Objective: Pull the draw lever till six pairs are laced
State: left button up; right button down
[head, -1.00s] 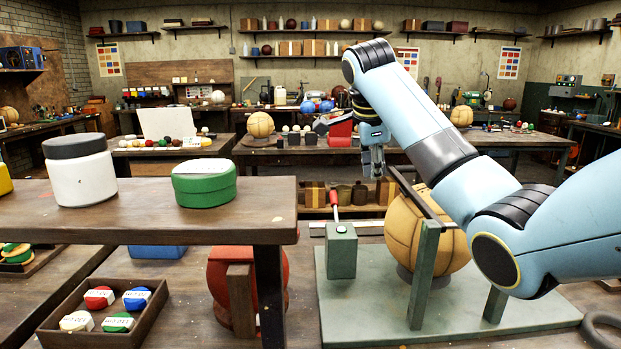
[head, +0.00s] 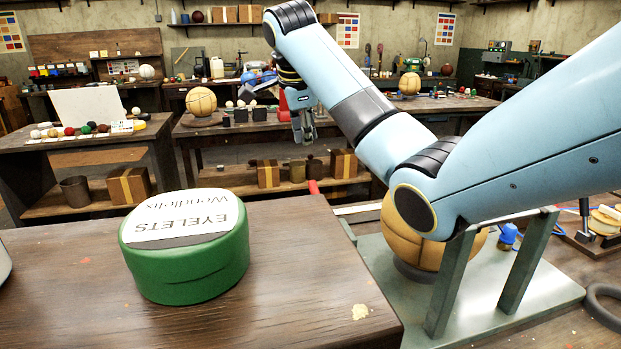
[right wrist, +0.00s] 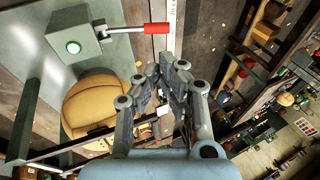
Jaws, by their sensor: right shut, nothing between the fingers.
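The draw lever has a red handle (right wrist: 157,28) on a metal rod, coming out of a green box (right wrist: 70,40) with a pale lit button in the right wrist view. In the head view only the red handle's tip (head: 313,187) shows above the bench edge. A tan leather ball (right wrist: 92,105) sits beside the box in a green frame; it shows behind my arm in the head view (head: 425,256). The lacing cannot be made out. My right gripper (head: 303,130) is shut and empty, apart from the handle. My left gripper is out of view.
A green tin labelled EYELETS (head: 185,262) stands on the raised wooden bench (head: 300,300) in front. The ball's green base plate (head: 480,300) lies right of it. A dark ring (head: 605,303) lies at far right. Work tables with balls stand behind.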

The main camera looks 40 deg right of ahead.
aim_at(311, 185)
jog(key=p+x, duration=0.1)
jog(key=x, duration=1.1)
jog(key=shift+f, duration=0.25)
jog(key=shift+x, duration=0.8)
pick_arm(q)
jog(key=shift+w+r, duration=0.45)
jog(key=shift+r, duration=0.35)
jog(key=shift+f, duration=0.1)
pick_arm(e)
jog(key=shift+w+f, duration=0.1)
jog(key=shift+f, duration=0.05)
jog(key=shift+x, duration=0.85)
jog(key=f, duration=0.1)
jog(key=w+f+b, duration=0.1)
jog(key=f+b, duration=0.1)
jog(key=shift+w+d, duration=0.25)
jog(key=shift+d, duration=0.05)
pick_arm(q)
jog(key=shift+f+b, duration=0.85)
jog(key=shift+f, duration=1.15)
pick_arm(e)
jog(key=shift+w+d+f, duration=0.1)
jog(key=shift+w+f, duration=0.05)
jog(key=shift+f, duration=1.95)
